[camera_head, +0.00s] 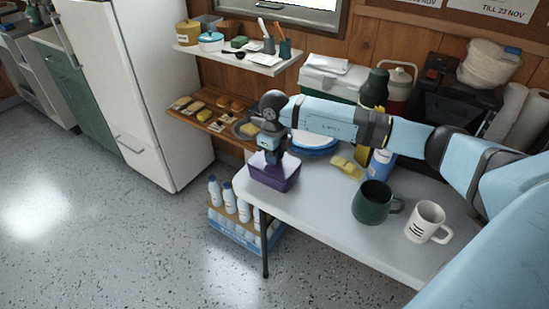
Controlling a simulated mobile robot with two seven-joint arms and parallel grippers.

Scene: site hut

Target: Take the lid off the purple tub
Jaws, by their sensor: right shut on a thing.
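The purple tub (266,179) stands at the left end of the white folding table. Its paler lid (259,161) shows at the top of the tub, partly hidden under my gripper. My right arm reaches in from the right, and my right gripper (270,158) points down at the lid. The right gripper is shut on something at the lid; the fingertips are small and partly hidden. I cannot tell whether the lid is apart from the rim. My left gripper is not in view.
On the table (318,196) are a green mug (371,203), a white mug (427,222), a yellow sponge (347,166) and a blue-and-white plate (313,143). A cool box and flasks stand behind. Bottles in a crate (240,232) stand on the floor below. The table's front middle is clear.

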